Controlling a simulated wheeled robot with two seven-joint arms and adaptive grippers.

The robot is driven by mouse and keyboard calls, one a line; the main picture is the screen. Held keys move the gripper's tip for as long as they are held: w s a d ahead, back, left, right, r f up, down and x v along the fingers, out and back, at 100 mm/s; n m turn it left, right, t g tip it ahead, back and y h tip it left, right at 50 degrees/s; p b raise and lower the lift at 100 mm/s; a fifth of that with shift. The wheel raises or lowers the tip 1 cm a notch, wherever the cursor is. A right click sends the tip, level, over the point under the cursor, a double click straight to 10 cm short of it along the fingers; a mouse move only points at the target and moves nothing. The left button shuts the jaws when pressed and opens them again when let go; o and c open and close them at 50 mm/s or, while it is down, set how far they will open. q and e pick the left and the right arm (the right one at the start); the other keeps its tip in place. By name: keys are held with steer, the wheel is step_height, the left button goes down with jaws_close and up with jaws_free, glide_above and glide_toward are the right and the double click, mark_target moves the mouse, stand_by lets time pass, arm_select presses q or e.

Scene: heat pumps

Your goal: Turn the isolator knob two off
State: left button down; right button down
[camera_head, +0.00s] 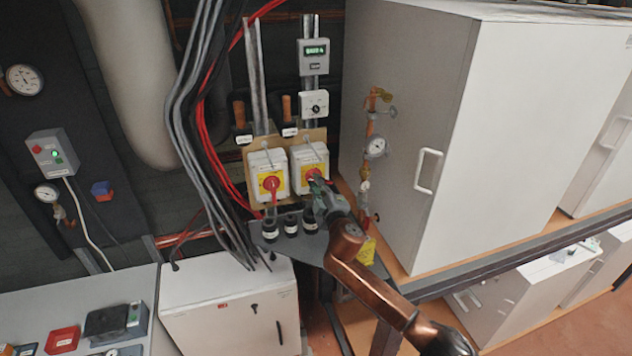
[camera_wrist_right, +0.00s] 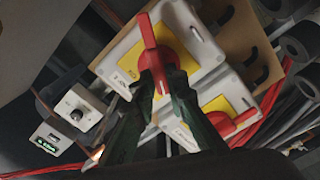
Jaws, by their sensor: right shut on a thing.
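Two white isolator boxes with yellow plates and red knobs sit side by side on a tan board. The left isolator knob (camera_head: 271,184) is free. My right gripper (camera_head: 317,182) is at the right isolator box (camera_head: 299,165) and partly covers its knob. In the wrist view my right gripper (camera_wrist_right: 160,82) has its dark green fingers closed on that red knob (camera_wrist_right: 149,36), one on each side of its handle. The other red knob (camera_wrist_right: 222,123) shows beside the fingers, untouched. Box labels are too small to read. My left gripper is not in view.
A white dial box (camera_head: 314,104) and a green display box (camera_head: 314,57) are above the isolators. Red cables (camera_head: 213,140) and grey cables hang to the left. A pressure gauge (camera_head: 376,147) on copper piping and a large white cabinet (camera_head: 480,130) stand to the right.

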steer(key=n+p, duration=0.1)
steer(key=n, duration=0.4)
steer(key=shift+f, duration=0.1)
steer(key=shift+n, duration=0.3)
stand_by(0.4)
steer(key=c, duration=1.9)
jaws_free()
steer(key=shift+c, duration=0.2)
steer(key=v, duration=1.2)
